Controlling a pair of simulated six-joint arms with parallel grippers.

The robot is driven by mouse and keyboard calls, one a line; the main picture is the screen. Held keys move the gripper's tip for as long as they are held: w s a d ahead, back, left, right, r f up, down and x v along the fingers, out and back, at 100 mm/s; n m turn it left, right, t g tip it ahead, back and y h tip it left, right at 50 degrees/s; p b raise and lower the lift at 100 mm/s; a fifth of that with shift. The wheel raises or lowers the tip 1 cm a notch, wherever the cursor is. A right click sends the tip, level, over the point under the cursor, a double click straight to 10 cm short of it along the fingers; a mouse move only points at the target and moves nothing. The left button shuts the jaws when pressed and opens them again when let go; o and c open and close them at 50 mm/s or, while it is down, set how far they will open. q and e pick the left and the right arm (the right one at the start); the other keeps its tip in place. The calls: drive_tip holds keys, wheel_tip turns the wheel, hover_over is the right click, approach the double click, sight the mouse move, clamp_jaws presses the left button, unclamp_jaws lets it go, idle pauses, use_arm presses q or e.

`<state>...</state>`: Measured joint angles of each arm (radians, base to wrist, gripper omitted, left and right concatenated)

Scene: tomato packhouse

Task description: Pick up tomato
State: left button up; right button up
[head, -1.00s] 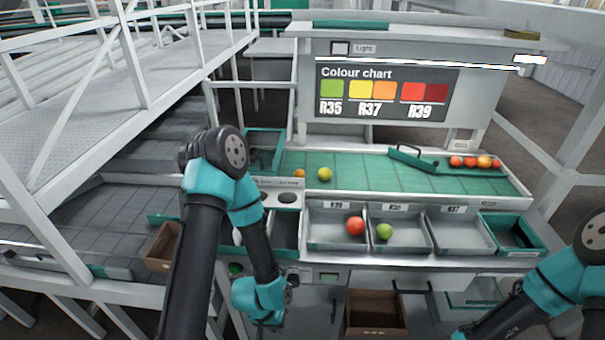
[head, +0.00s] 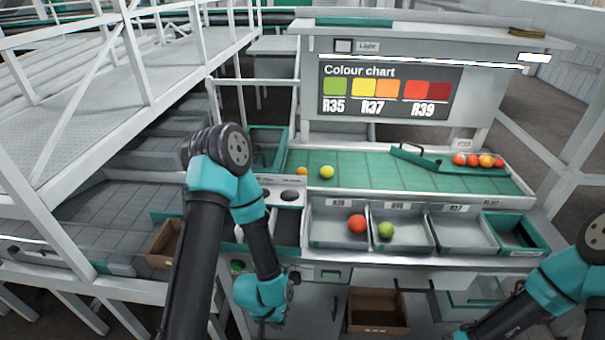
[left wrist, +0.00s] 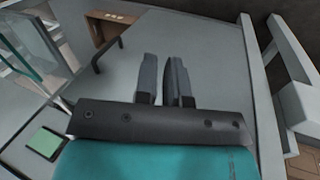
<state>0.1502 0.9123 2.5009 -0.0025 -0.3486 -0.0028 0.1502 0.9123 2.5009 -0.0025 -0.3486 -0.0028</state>
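A small orange tomato (head: 302,171) and a yellow tomato (head: 327,172) lie on the green belt (head: 370,180). Several red and orange tomatoes (head: 473,160) sit in a row at the belt's right end, behind a teal bar. A red tomato (head: 357,224) lies in the left grey tray and a green tomato (head: 386,230) in the middle one. My left gripper is low in front of the bench; in the left wrist view its two fingers (left wrist: 161,78) stand a narrow gap apart with nothing between them. My right gripper is outside the views; only its arm shows.
The grey right tray (head: 462,234) is empty. A teal-rimmed bin (head: 513,234) stands beside it. A cardboard box (head: 377,311) is below the bench and another box (head: 165,244) is at the left. A teal bar with a handle (head: 415,158) crosses the belt. The belt's middle is clear.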

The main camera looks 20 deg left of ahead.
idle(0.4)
use_arm(q)
drive_tip(key=o, duration=1.2)
